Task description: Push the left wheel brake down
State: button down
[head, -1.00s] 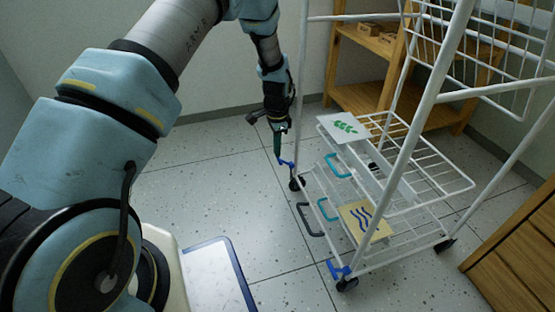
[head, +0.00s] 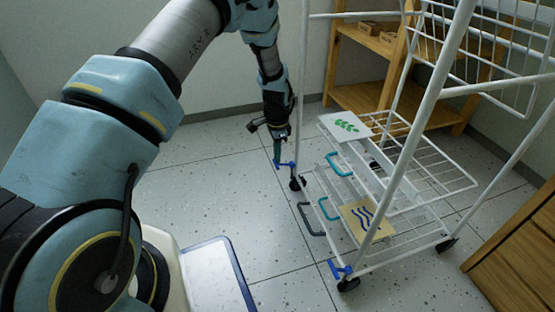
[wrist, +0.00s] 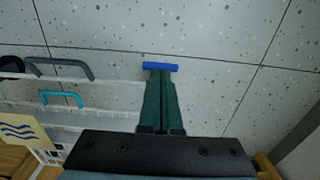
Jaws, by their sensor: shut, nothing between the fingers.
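The white wire trolley (head: 400,212) stands on casters on the floor. A blue wheel brake (head: 287,165) sticks out beside its far-left caster (head: 296,183). A second blue brake (head: 337,270) is at the near caster. My gripper (head: 277,163) is shut and empty, its green fingers pointing down at the outer end of the far-left brake. In the wrist view, the brake's blue bar (wrist: 160,67) lies across the fingertips (wrist: 160,72). I cannot tell whether they touch it, or how far the brake is tilted.
The trolley's upright posts rise close to the right of my gripper. Teal and dark drawer handles (head: 311,220) jut from its left side. A wooden shelf (head: 372,97) stands behind, and a wooden piece (head: 515,250) at right. The floor (head: 215,185) left of the trolley is clear.

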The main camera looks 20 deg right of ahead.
dwell(0.4)
notch_tip(320, 180, up, 7)
jog(key=a+p, duration=0.2)
jog(key=p, duration=0.4)
jog(key=shift+p, duration=0.3)
jog(key=shift+w+f, duration=0.1)
